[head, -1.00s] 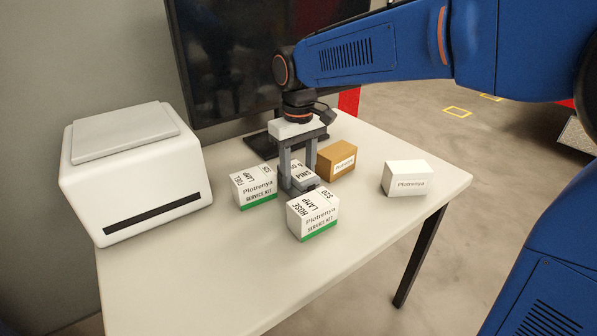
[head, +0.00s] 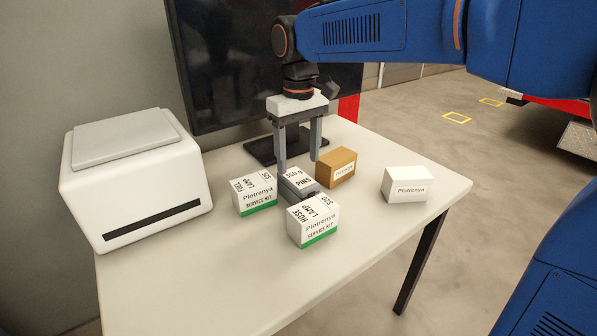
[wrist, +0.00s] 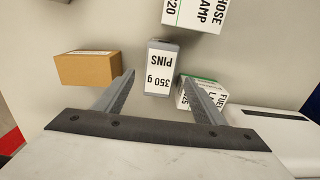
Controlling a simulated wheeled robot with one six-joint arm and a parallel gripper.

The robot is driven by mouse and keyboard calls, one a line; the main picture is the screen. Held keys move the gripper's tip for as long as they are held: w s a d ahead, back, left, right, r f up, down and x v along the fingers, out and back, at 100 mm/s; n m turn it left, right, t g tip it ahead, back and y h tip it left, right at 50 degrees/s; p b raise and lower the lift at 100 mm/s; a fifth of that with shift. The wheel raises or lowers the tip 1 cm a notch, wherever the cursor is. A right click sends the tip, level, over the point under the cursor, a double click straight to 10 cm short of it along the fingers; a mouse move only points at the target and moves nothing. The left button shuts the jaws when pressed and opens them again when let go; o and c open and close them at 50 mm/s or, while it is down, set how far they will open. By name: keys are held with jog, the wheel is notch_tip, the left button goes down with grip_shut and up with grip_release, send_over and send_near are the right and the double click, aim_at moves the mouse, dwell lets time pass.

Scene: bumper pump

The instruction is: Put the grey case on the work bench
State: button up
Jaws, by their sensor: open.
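The grey case (head: 297,183) has a white top label reading "350 g PINS". It stands on the pale work bench (head: 372,253) among other boxes, its front partly hidden by a white and green box in the head view. In the wrist view the grey case (wrist: 158,68) lies ahead of and between the fingertips, with its label facing me. My gripper (head: 298,165) is open and empty, pointing down above the case. Its two fingers (wrist: 160,82) are spread wide, apart from the case.
Two white and green service kit boxes, one (head: 254,192) left and one (head: 313,222) in front, crowd the case. A brown box (head: 336,167) stands behind right. A white box (head: 405,184) stands farther right, a white printer (head: 135,180) left, a dark monitor (head: 235,90) behind. The bench's front is clear.

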aim_at(299, 178)
jog(key=shift+r, duration=2.7)
